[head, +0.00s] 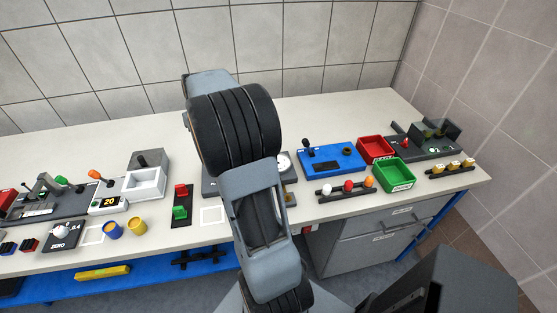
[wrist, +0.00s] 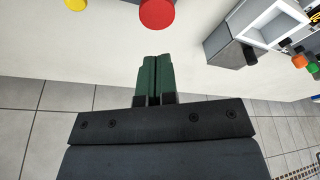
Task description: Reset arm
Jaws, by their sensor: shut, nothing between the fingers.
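My gripper (wrist: 155,80) shows in the wrist view with its two green fingers side by side and touching. Nothing is between them. The fingers are over the pale bench top, close to a round red thing (wrist: 157,12) at the top edge, with a visible gap between. In the head view my arm rises through the middle of the picture and hides part of the bench; my gripper cannot be made out there.
The long bench (head: 330,115) carries a white-grey box (head: 147,181), a blue device (head: 331,159), a red bin (head: 375,149), a green bin (head: 394,174) and a rack of coloured knobs (head: 347,190). Tiled walls stand behind and at right. The bench's back strip is mostly clear.

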